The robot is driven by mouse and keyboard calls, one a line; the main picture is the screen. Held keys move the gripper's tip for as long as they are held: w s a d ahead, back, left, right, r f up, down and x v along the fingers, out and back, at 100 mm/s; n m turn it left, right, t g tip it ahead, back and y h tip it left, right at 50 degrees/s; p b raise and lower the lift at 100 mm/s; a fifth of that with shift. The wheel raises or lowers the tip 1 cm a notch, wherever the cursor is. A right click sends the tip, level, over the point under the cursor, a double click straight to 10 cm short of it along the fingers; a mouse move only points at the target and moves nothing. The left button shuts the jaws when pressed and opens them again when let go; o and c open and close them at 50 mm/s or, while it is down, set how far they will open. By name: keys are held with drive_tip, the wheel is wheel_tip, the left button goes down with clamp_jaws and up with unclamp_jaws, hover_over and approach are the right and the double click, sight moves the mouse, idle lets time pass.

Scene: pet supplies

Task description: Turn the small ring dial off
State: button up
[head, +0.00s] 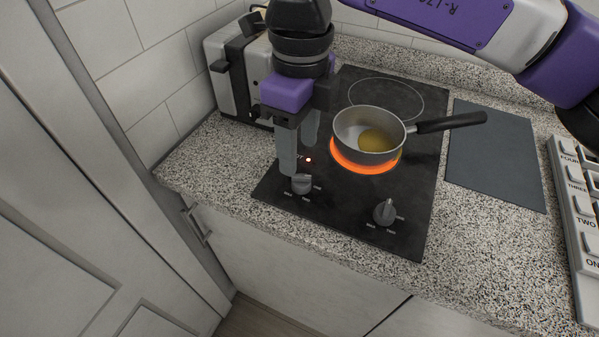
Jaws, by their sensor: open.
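A black cooktop (345,205) holds two grey dials at its front edge, a left dial (302,184) and a right dial (385,211). Their markings are too small to read, so I cannot tell which is the small ring's. The front ring (366,168) glows orange under a saucepan (352,124); the back ring (385,80) is dark. A small red light (308,160) shines behind the left dial. My gripper (298,150) points down, open, just above and behind the left dial. Whether a finger touches it I cannot tell.
The saucepan holds something yellowish, and its black handle (450,122) points right. A toaster (232,70) stands at the back left. A dark board (495,155) lies right of the cooktop, with a labelled white rack (575,215) at the far right. The speckled counter front (345,245) is clear.

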sight(301, 175)
drive_tip(key=shift+w+d+f, duration=0.1)
drive_tip(key=shift+w+d, duration=0.1)
drive_tip(key=shift+d, duration=0.05)
wheel_tip(301, 175, down, 8)
drive_tip(key=shift+r, duration=0.25)
drive_tip(key=shift+c, duration=0.2)
clamp_jaws()
